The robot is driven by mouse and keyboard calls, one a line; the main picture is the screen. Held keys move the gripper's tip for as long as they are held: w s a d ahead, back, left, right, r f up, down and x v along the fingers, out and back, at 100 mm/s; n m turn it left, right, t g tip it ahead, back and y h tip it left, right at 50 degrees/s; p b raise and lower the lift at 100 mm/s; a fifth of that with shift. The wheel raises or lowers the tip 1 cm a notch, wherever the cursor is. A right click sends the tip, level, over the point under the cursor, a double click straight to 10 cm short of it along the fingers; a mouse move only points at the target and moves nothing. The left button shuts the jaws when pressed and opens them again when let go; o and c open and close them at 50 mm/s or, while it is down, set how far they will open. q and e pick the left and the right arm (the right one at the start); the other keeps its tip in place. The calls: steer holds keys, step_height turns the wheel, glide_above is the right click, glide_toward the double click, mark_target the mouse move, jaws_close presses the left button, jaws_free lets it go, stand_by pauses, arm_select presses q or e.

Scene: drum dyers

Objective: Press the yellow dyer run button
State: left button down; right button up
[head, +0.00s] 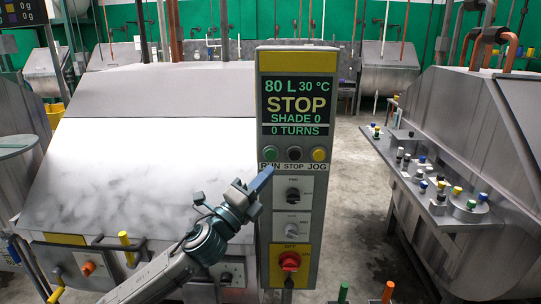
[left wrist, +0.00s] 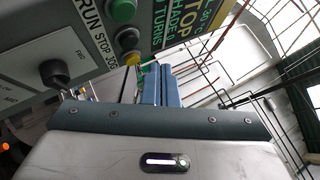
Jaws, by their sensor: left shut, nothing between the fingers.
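The control panel (head: 290,225) with a yellow top strip stands upright in the middle of the head view. Its display (head: 297,105) reads STOP, SHADE 0 and 0 TURNS. Below it the green RUN button (head: 271,153) is at the left, then the black STOP button (head: 295,153) and the yellow JOG button (head: 319,154). My right gripper is out of view.
A large metal dyer (head: 140,165) stands left of the panel. Another dyer (head: 490,150) is at the right, with a shelf of coloured knobs (head: 440,200). A black knob (head: 293,193) and a red rotary switch (head: 290,261) sit lower on the panel. Clear floor lies between.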

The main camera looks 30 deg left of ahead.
mark_target(271, 154)
arm_select(q)
steer(key=shift+w+a+p, duration=0.2)
steer(key=shift+w+a, duration=0.35)
steer(key=shift+w, duration=0.35)
steer(key=shift+w+a+p, duration=0.25)
steer(key=shift+w+a, duration=0.3)
steer(key=shift+w, duration=0.3)
steer(key=shift+w+a+p, duration=0.2)
steer(key=shift+w+a, duration=0.35)
steer(key=shift+w, duration=0.35)
steer(key=shift+w, duration=0.1)
steer(key=shift+w+a, duration=0.25)
